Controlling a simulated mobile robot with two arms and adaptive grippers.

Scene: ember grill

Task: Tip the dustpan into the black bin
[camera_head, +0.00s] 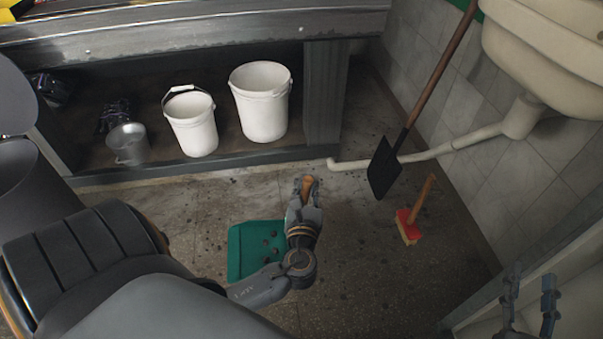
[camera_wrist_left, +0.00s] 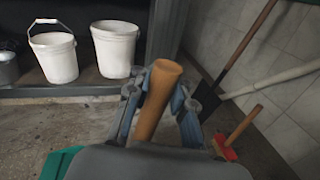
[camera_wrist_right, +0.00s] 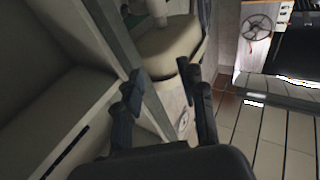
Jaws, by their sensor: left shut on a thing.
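The green dustpan (camera_head: 243,252) is over the floor in the head view, with several dark lumps on it. Its corner shows at the lower left of the left wrist view (camera_wrist_left: 58,163). My left gripper (camera_head: 305,190) is shut on a wooden handle (camera_wrist_left: 158,98), which looks like the dustpan's; my wrist hides the join. I cannot tell whether the pan touches the floor. My right gripper (camera_head: 530,297) is open and empty at the lower right, also seen in the right wrist view (camera_wrist_right: 165,90).
Two white buckets (camera_head: 192,126) (camera_head: 262,105) and a metal pail (camera_head: 128,145) stand under the counter. A black shovel (camera_head: 384,168) leans by the wall. A red brush (camera_head: 408,226) stands on the floor right of my left gripper. A basin (camera_head: 550,45) with a pipe is at the upper right.

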